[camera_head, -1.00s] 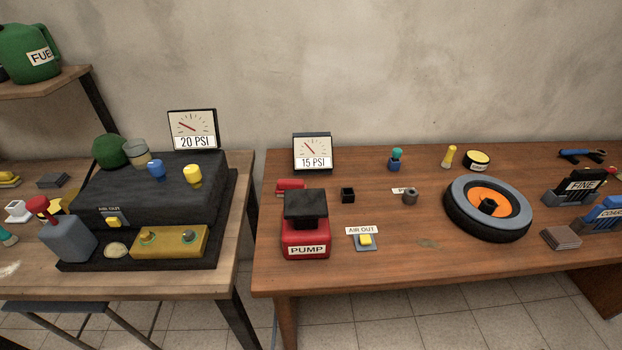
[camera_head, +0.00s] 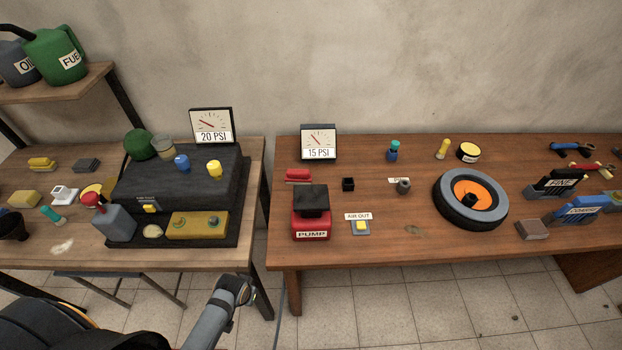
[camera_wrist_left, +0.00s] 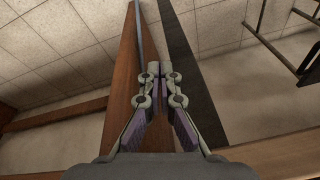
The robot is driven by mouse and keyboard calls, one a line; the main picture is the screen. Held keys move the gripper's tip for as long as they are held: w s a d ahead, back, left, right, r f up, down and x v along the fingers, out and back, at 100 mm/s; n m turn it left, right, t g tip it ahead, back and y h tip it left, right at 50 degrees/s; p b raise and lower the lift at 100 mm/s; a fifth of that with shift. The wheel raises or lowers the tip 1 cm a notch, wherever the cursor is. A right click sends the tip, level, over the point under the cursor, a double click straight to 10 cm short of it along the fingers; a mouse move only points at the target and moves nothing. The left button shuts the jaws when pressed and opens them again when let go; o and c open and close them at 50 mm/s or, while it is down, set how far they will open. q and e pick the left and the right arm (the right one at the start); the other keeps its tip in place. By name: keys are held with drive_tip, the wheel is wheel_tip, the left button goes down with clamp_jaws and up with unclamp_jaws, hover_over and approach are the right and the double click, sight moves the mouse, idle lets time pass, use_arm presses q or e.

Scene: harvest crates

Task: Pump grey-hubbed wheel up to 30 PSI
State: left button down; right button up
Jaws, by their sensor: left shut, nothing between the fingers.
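A wheel (camera_head: 441,208) with a black tyre, a grey-blue ring and an orange centre lies flat on the right table. I see no wheel with a plainly grey hub. A red pump (camera_head: 311,224) with a black top stands on the same table, with a gauge (camera_head: 319,142) reading 15 PSI behind it. A yellow AIR OUT button (camera_head: 361,226) sits beside the pump. Another gauge (camera_head: 211,126) on the left table reads 20 PSI. My left gripper (camera_wrist_left: 153,70) is shut and empty, shown only in the wrist view. My right gripper is not in view.
A black box (camera_head: 190,184) with knobs and a grey lever unit (camera_head: 115,224) fill part of the left table. Fine (camera_head: 551,187) and coarse (camera_head: 580,209) holders stand right of the wheel. A gap separates the tables. Fuel cans (camera_head: 55,57) stand on a shelf.

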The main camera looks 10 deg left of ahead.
use_arm(q)
drive_tip(key=w+d+r+n+p, duration=0.15)
drive_tip(key=r+p, duration=0.25)
drive_tip(key=r, duration=0.9)
drive_tip(key=w+d+r+p, duration=0.1)
drive_tip(key=w+r+p, duration=0.2)
drive_tip(key=r, duration=1)
drive_tip(key=w+d+r+n+g, duration=0.1)
drive_tip(key=w+d+r+n, duration=0.2)
drive_tip(key=w, duration=0.3)
drive_tip(key=w+d+r+n+g+h, duration=0.1)
drive_tip(key=w+d+r+n, duration=0.2)
drive_tip(key=w, duration=0.3)
drive_tip(key=w+d+r+n+g+p, duration=0.1)
drive_tip(key=w+d+r+n, duration=0.2)
drive_tip(key=w, duration=0.4)
drive_tip(key=shift+d+r+h, duration=0.4)
drive_tip(key=shift+d+r, duration=0.4)
drive_tip(key=shift+d, duration=0.25)
drive_tip(key=shift+w, duration=0.1)
